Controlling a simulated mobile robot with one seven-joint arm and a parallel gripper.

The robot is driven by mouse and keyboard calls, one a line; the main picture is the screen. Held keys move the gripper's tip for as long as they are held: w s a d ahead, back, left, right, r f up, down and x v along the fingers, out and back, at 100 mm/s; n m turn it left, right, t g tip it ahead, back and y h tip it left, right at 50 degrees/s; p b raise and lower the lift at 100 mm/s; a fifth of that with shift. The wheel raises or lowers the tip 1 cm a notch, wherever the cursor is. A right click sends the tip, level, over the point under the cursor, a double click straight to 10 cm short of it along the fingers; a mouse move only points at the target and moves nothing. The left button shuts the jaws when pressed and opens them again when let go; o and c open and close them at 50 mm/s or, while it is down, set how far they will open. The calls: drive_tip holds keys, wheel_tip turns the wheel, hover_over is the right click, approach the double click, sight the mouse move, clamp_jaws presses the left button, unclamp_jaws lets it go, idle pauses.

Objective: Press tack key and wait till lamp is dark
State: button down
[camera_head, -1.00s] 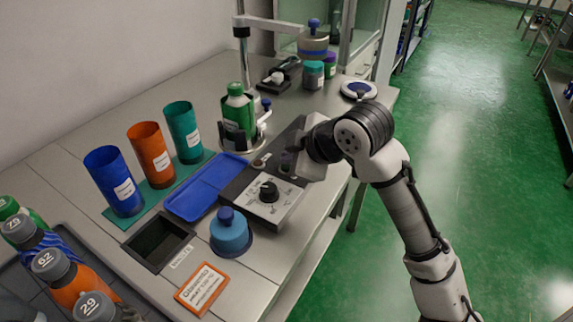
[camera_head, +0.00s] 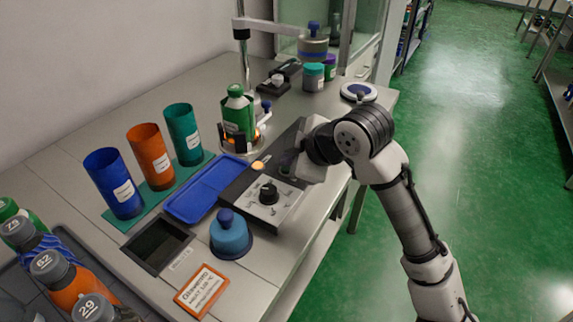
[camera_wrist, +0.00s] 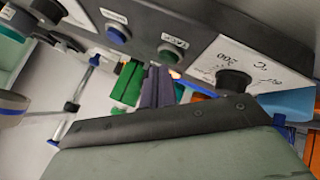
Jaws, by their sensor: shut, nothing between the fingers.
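The control box (camera_head: 237,188) lies along the bench with a dial (camera_head: 268,190) on its front panel. Its lamp (camera_head: 258,165) glows orange. In the wrist view, a round greenish key (camera_wrist: 168,53) sits under a label that seems to read TACK, and a blue key (camera_wrist: 117,33) sits further left. An orange glow shows beside the fingertips.
A green-sleeved bottle (camera_head: 238,118) stands in a heater holder (camera_head: 226,142) glowing orange. Nearby are a blue tray (camera_head: 205,190), a blue knobbed weight (camera_head: 230,235), three coloured cups including an orange one (camera_head: 150,153), and an orange-edged card (camera_head: 203,291).

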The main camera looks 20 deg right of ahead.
drive_tip(key=shift+r, duration=0.55)
drive_tip(key=shift+p, duration=0.3)
drive_tip(key=shift+r+p, duration=1.9)
drive_tip(key=shift+r, duration=0.65)
idle(4.5)
